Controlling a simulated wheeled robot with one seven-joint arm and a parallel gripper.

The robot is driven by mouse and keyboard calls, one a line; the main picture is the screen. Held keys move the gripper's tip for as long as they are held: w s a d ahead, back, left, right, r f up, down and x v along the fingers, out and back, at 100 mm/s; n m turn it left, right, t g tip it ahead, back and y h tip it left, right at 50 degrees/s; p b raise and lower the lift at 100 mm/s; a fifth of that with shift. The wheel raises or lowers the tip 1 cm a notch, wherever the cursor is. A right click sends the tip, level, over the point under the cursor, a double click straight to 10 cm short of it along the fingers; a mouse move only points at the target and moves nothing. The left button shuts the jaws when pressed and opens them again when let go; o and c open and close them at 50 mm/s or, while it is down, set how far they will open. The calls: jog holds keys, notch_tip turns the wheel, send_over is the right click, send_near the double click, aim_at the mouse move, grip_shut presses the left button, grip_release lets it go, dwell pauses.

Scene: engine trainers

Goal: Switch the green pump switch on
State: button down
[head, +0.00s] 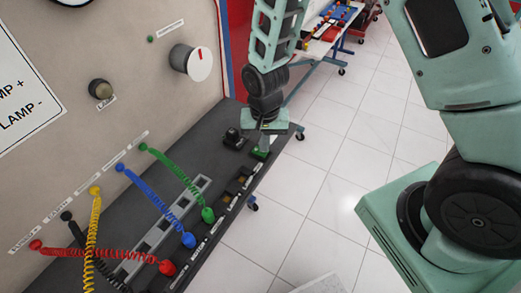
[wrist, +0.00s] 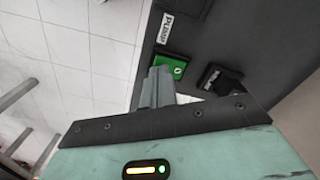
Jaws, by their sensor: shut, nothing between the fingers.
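The green pump switch (wrist: 172,66) is set in the dark panel beside a white label reading "Pump" in the wrist view. A light round mark shows on the switch face. In the head view the green switch (head: 260,154) shows just below my gripper (head: 264,142). My gripper is shut and empty, pointing down at the panel. In the wrist view its grey fingertips (wrist: 155,76) overlap the near left edge of the switch. I cannot tell whether they touch it. The fingers hide part of the switch.
A black switch (wrist: 222,80) sits right of the green one. More black switches (head: 234,187) line the dark ledge (head: 200,140). Coiled red, blue, green, yellow and black cables (head: 140,185) hang from the upright panel at left.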

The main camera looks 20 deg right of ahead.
jog(key=shift+f+b, duration=0.35)
jog(key=shift+f, duration=0.15)
jog(key=shift+r, duration=0.1)
jog(key=shift+r+p, duration=2.9)
jog(key=shift+r, duration=0.6)
jog(key=shift+f, duration=0.1)
jog(key=s+a+r+n+b, duration=0.3)
jog(key=s+r+n, duration=0.3)
jog(key=s, duration=0.4)
jog(key=s+a+r+n+b, duration=0.3)
jog(key=s+r+n, duration=0.3)
jog(key=s, duration=0.4)
jog(key=shift+a+r+n+y, duration=0.15)
jog(key=shift+r+n+y, duration=0.15)
jog(key=shift+r, duration=0.05)
